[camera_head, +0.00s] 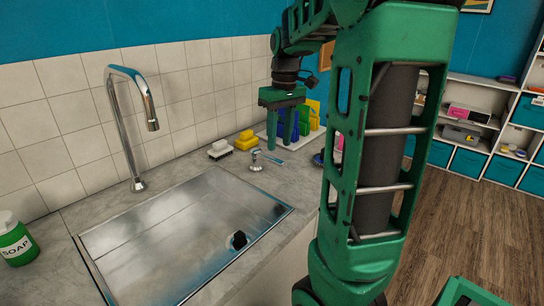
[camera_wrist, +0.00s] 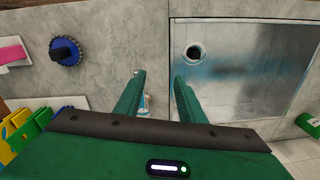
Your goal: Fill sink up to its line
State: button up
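The metal sink (camera_head: 150,240) is set into the grey counter, and it also shows in the wrist view (camera_wrist: 245,85). A dark round spot (camera_head: 239,240) lies on its floor, seen as a pale-rimmed dark circle in the wrist view (camera_wrist: 194,52). I cannot make out a fill line or any water. The chrome faucet (camera_head: 122,125) arches over the sink, with no stream visible. A small tap handle (camera_head: 257,162) with a blue-tipped lever stands behind the sink's right corner. My gripper (camera_head: 281,146) is open and empty, pointing down above the handle, which shows partly between the fingers (camera_wrist: 158,78).
A yellow sponge (camera_head: 246,140) and a white brush (camera_head: 220,149) lie by the tiled wall. A rack of coloured pieces (camera_head: 312,118) stands behind my gripper. A green soap bottle (camera_head: 16,240) is at far left. A blue round scrubber (camera_wrist: 66,51) lies on the counter.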

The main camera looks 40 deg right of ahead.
jog(key=r+n, duration=0.1)
jog(key=n, duration=0.1)
send_over(275, 159)
jog(key=shift+h, duration=0.3)
notch_tip(275, 159, down, 10)
jog(key=shift+s+f, duration=0.1)
jog(key=shift+f, duration=0.1)
grip_shut()
